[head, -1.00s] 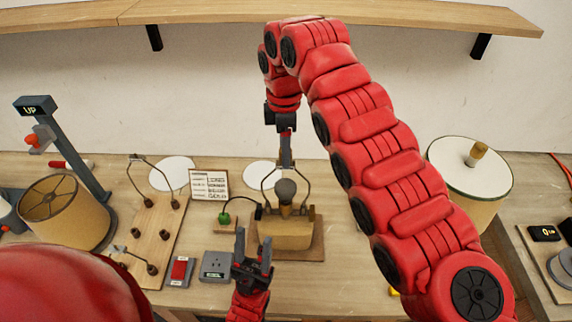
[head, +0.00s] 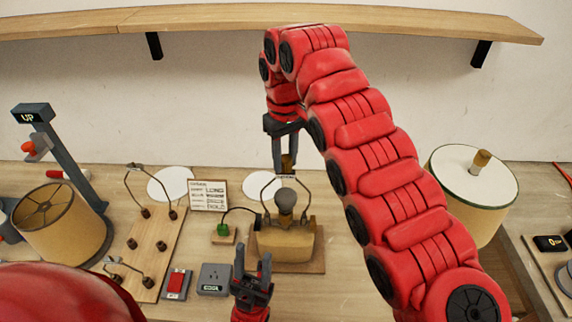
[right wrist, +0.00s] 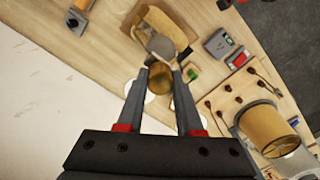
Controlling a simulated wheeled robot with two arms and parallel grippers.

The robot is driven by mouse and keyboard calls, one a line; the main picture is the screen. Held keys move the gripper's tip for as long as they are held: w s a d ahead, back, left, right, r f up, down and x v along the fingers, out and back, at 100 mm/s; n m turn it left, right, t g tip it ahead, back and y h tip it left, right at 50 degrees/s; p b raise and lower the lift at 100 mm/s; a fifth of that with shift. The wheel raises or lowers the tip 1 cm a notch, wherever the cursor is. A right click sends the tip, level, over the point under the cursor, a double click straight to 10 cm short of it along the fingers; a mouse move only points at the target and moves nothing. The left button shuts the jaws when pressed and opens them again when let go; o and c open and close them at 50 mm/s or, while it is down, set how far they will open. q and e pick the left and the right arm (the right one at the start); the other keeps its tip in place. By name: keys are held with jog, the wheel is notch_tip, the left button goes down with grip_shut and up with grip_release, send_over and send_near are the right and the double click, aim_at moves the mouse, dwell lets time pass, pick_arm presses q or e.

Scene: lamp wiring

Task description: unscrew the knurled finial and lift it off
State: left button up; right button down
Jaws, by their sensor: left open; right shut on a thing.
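The lamp's wooden base (head: 284,245) stands on a board at the middle of the table, with a grey bulb (head: 285,199) inside a wire harp (head: 262,190). My right gripper (head: 284,168) points down over the harp's top, shut on the brass finial (head: 288,161). The right wrist view shows the finial (right wrist: 160,76) between the fingertips, in front of the bulb. I cannot tell whether the finial touches the harp. My left gripper (head: 252,266) is open and empty, fingers up, in front of the lamp base.
A drum shade with a brass knob (head: 480,161) stands at right. A wooden board with wire parts (head: 158,245), a red switch (head: 177,283) and an outlet box (head: 214,278) lie left of the lamp.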

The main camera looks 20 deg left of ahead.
aim_at(285, 157)
jog(key=n+p, duration=0.1)
jog(key=r+n+p, duration=0.1)
jog(key=n+p, duration=0.1)
jog(key=shift+d, duration=0.1)
jog(key=shift+f+b, duration=0.5)
jog(key=shift+b, duration=0.2)
jog(key=shift+r+p, duration=0.3)
jog(key=shift+r, duration=0.1)
jog(key=shift+r+p, duration=0.3)
jog(key=shift+r, duration=0.05)
jog(key=shift+r+p, duration=1.5)
jog(key=shift+r, duration=0.3)
